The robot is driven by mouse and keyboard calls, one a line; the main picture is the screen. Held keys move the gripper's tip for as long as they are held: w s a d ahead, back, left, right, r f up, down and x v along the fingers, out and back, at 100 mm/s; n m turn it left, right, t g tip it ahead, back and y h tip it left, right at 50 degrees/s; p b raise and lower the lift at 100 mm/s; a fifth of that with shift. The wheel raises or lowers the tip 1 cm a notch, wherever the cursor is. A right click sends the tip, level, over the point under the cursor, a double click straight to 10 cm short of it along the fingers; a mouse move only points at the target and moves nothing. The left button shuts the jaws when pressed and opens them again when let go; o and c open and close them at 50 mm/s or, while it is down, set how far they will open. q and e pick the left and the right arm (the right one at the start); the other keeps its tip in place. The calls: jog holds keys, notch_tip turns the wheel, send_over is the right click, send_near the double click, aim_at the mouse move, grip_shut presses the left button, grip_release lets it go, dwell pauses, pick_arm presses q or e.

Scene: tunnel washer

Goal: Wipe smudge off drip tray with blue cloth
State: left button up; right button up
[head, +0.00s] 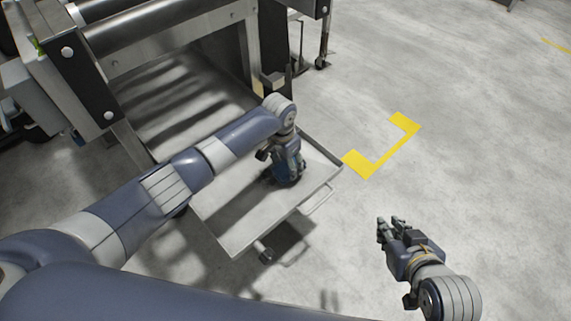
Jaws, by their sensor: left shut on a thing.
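The drip tray (232,232) is a shallow grey metal tray with a raised rim, sticking out from under the washer. My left gripper (284,180) points down into the tray near its right end. It is shut on the blue cloth (291,170), of which only a small blue part shows at the fingers. The cloth is low at the tray floor; I cannot tell for sure whether it touches. No smudge can be made out clearly; the gripper and shadows cover that part. My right gripper (388,232) is open and empty above the floor, right of the tray.
The washer frame with its rollers (170,45) stands over the tray's far part.

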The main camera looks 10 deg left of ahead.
pick_arm(q)
jog(key=shift+w+d+b, duration=0.25)
jog(key=shift+w+b, duration=0.1)
jog(key=shift+w+d+f+b, duration=0.1)
jog(key=shift+w+d+b, duration=0.2)
jog(key=shift+w+b, duration=0.05)
jog(key=shift+w+d+b, duration=0.25)
jog(key=shift+w+b, duration=0.1)
jog(key=shift+b, duration=0.05)
jog(key=shift+w+d+b, duration=0.2)
jog(key=shift+w+b, duration=0.05)
jog(key=shift+b, duration=0.05)
jog(key=shift+a, duration=0.1)
pick_arm(e)
jog(key=w+a+r+t+y, duration=0.1)
jog(key=w+r+t, duration=0.2)
jog(key=r, duration=0.2)
jog(key=w+a+r+t+y, duration=0.1)
jog(key=w+a+r+t, duration=0.1)
jog(key=w+r+t, duration=0.2)
notch_tip(320, 180, up, 2)
jog(key=shift+a+r, duration=0.15)
jog(key=shift+a, duration=0.1)
